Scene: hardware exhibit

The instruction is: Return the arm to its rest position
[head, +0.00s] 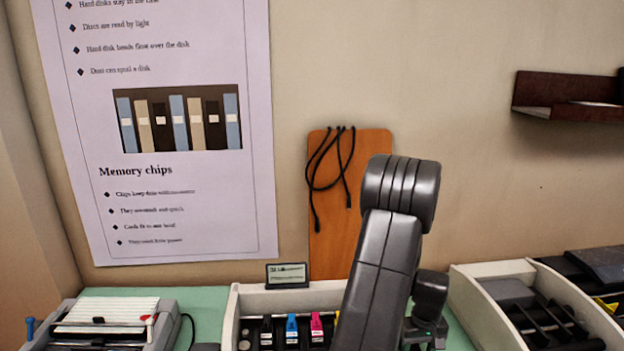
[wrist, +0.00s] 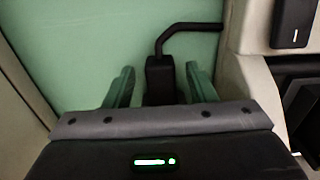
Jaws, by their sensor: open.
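My arm (head: 385,265) rises in the head view, dark grey and bent, in front of the display on the green table. In the wrist view my gripper (wrist: 158,88) shows two green fingers spread apart. A black block with a bent black lead or rod (wrist: 160,75) shows between the fingers, with gaps on both sides. I see no contact with it, but its depth below the fingers is hard to tell.
A pale tray with coloured cartridges (head: 243,300) stands behind my arm. A grey device (head: 100,335) is at left, another pale tray (head: 490,268) at right. An orange board (head: 330,240) leans on the wall; a dark shelf (head: 565,112) juts out upper right. Green table (wrist: 80,45) is bare beside the fingers.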

